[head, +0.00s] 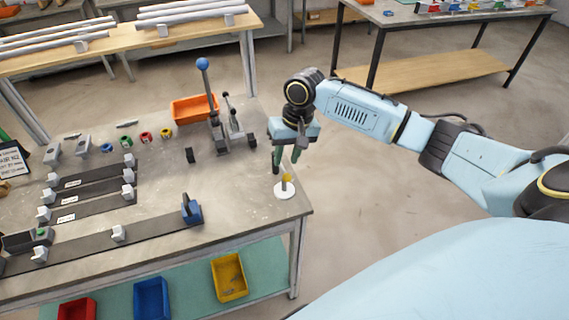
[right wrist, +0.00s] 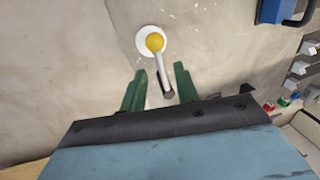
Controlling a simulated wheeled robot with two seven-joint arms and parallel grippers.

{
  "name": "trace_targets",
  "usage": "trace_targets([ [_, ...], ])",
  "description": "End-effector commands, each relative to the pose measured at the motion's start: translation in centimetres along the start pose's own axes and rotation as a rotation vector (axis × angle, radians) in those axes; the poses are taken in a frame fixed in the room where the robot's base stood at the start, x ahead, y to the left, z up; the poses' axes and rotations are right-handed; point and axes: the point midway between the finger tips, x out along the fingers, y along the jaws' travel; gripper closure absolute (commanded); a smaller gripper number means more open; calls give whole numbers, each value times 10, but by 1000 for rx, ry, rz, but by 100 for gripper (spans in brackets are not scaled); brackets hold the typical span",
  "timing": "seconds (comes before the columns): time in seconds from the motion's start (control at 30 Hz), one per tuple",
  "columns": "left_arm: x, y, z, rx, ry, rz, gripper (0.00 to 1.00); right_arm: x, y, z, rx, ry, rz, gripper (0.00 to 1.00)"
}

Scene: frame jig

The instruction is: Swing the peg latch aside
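The peg latch appears to be the small round white base (head: 285,192) with a yellow-topped post (head: 286,179) near the table's right edge. In the right wrist view, the yellow knob (right wrist: 155,42) sits over the white disc, and a pale bar (right wrist: 162,72) with a dark end runs from it toward my gripper. My right gripper (head: 287,157) is just above and behind the post. Its green fingers (right wrist: 160,84) are open, with the bar's dark end showing in the gap between them. I cannot tell whether they touch it. My left gripper is not in view.
The grey worktable (head: 240,235) has clear room left of the latch. A lever clamp with a blue ball (head: 203,64) and an orange bin (head: 194,107) stand behind. A blue block (head: 191,211) ends a dark rail at the front. Several pale blocks and dark strips lie further left.

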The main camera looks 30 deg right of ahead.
Motion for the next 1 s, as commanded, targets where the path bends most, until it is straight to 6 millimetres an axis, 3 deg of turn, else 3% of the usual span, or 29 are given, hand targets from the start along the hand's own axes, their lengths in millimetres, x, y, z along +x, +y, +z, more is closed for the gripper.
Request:
trace_targets([
  [0.2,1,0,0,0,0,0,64,27,0,0,0,-1,1,69],
  [0.57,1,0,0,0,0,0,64,33,0,0,-2,1,0,69],
  [0.8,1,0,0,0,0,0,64,32,0,0,-1,1,0,98],
  [1.0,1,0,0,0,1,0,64,32,0,0,-1,1,0,100],
])
